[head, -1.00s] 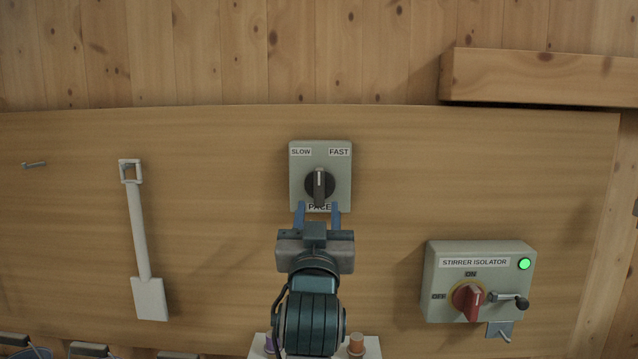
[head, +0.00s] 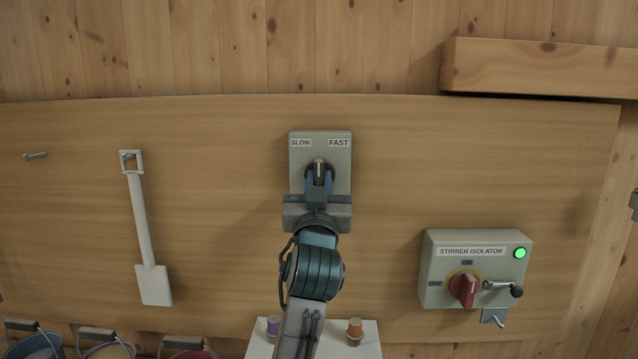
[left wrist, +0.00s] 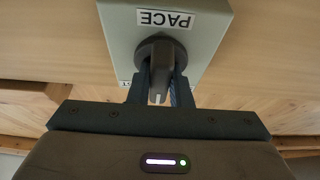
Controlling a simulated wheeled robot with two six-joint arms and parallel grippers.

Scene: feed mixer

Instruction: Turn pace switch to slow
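The pace switch is a grey box (head: 340,180) on the wooden panel, with SLOW at its upper left and FAST at its upper right. Its dark knob (head: 319,167) stands roughly upright, between the two labels; its lower part is hidden by my gripper. My left gripper (head: 319,182) has its blue fingers closed in on both sides of the knob. In the left wrist view the knob (left wrist: 161,72) sits between the fingers (left wrist: 159,92), under the PACE label. My right gripper is not in view.
The stirrer isolator box (head: 430,265), with red knob (head: 464,289) and green light, is at the lower right. A white shovel (head: 147,230) hangs at the left. Buckets (head: 108,349) stand at the lower left. A small shelf (head: 370,338) with two small items is below my arm.

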